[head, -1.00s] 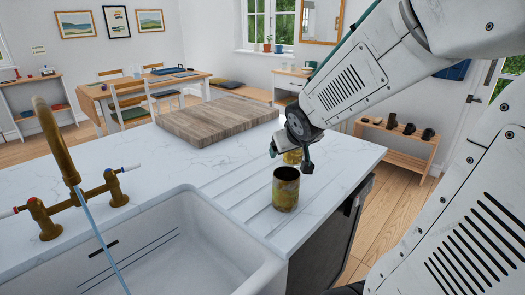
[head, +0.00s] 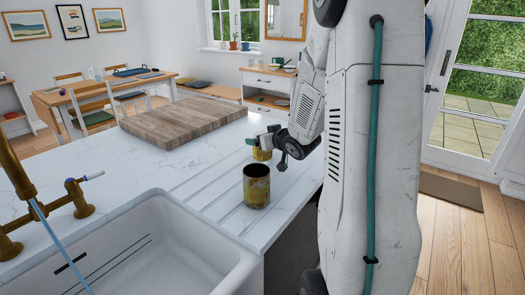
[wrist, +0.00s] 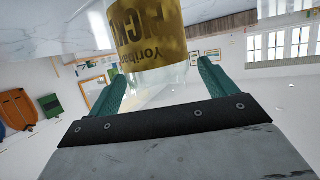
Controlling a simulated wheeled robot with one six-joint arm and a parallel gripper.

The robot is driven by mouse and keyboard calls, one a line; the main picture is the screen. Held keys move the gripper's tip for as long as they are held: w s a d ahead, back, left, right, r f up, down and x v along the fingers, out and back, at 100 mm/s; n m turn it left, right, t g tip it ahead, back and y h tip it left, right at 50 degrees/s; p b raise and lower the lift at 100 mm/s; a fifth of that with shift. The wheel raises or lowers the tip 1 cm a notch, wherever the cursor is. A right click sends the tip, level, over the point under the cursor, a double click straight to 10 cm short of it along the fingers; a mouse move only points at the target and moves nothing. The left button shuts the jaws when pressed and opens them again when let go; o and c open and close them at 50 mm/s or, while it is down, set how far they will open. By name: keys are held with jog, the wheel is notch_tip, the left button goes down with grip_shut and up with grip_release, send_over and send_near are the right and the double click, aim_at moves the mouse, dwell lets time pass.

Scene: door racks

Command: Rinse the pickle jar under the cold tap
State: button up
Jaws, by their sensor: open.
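The pickle jar (wrist: 150,30) fills the top of the wrist view. It has clear glass and a yellow label with partly readable dark letters. A brown-yellow jar or tin (head: 256,188) with a dark top stands nearer. The brass tap (head: 17,170) is at left, with a bluish water stream (head: 58,245) and a blue-tipped handle (head: 80,197).
The white sink (head: 190,240) lies in front of the drainer. A thick wooden board (head: 180,120) lies on the counter behind. The worktop (head: 100,160) between tap and board is clear. Open floor and a glazed door are at the right.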

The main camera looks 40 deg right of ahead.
jog(key=shift+x, duration=1.35)
jog(key=c, duration=1.2)
jog(key=shift+c, duration=0.2)
notch_tip(320, 180, up, 10)
